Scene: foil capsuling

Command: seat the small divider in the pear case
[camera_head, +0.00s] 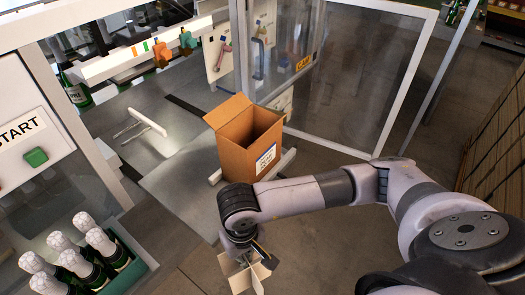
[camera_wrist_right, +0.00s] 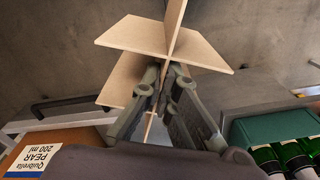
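The pear case (camera_head: 236,160) is an open brown cardboard box with its flaps up, standing on the grey work surface. Its label reads "Quibrella PEAR 200 ml" in the right wrist view, where the case (camera_wrist_right: 85,141) shows at the lower left. The small divider (camera_wrist_right: 150,38) is made of crossed tan panels. My right gripper (camera_wrist_right: 163,85) is shut on one panel, with the rest of the divider beyond the fingertips. In the head view the divider (camera_head: 241,281) hangs under my right gripper (camera_head: 243,258), in front of and below the case, outside it. My left gripper is not in view.
A green crate (camera_head: 137,270) of foil-topped bottles (camera_head: 75,262) stands at the lower left; the crate also shows in the right wrist view (camera_wrist_right: 262,128). A panel with a START sign (camera_head: 22,133) is at the left. A glass-panelled door (camera_head: 345,75) stands behind the case.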

